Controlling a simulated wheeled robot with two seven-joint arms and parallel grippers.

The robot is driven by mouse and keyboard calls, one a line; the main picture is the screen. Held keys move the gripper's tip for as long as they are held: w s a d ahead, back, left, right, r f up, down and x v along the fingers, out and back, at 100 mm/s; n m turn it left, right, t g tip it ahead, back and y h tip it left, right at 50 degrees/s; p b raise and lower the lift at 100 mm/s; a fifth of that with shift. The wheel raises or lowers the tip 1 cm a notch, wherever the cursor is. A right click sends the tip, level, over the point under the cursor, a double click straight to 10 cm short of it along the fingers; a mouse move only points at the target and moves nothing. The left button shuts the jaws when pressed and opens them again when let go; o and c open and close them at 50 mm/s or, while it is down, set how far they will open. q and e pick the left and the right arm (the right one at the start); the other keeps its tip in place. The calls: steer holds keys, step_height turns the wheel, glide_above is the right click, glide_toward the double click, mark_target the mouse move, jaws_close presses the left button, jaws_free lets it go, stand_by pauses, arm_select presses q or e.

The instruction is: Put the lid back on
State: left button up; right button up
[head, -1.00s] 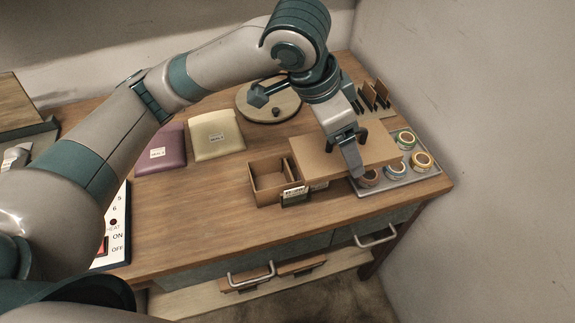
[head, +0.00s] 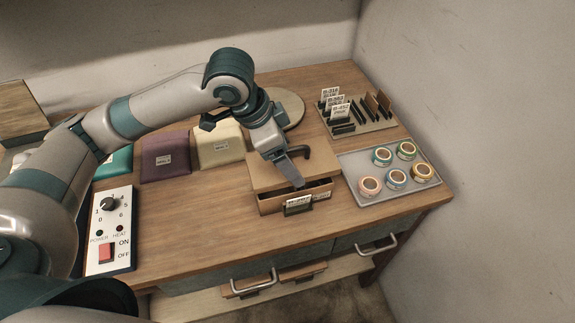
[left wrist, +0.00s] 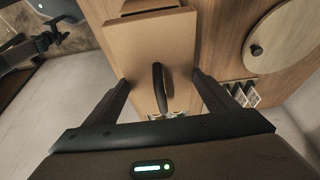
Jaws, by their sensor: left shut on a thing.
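A tan cardboard lid (head: 268,171) with a dark handle is in my left gripper (head: 291,172). A strip of the box's inside shows along the front right, so the lid does not sit flush there. Whether it touches the rim is unclear. My right gripper is not in view.
A label holder (head: 298,205) stands at the box's front. A grey tray (head: 377,172) with several tape rolls is close on the right. A rack (head: 362,122) and round turntable (head: 291,106) are behind.

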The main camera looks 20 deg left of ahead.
arm_select(q)
steer(key=shift+f+p, duration=0.4)
steer(key=shift+f, duration=1.6)
steer(key=shift+f, duration=0.6)
steer(key=o, duration=1)
steer(key=shift+o, duration=0.2)
steer(key=shift+r, duration=0.15)
steer(key=b+v, duration=0.1)
steer(key=v, duration=1.1)
steer(key=shift+r, duration=0.5)
steer(key=shift+d, duration=0.1)
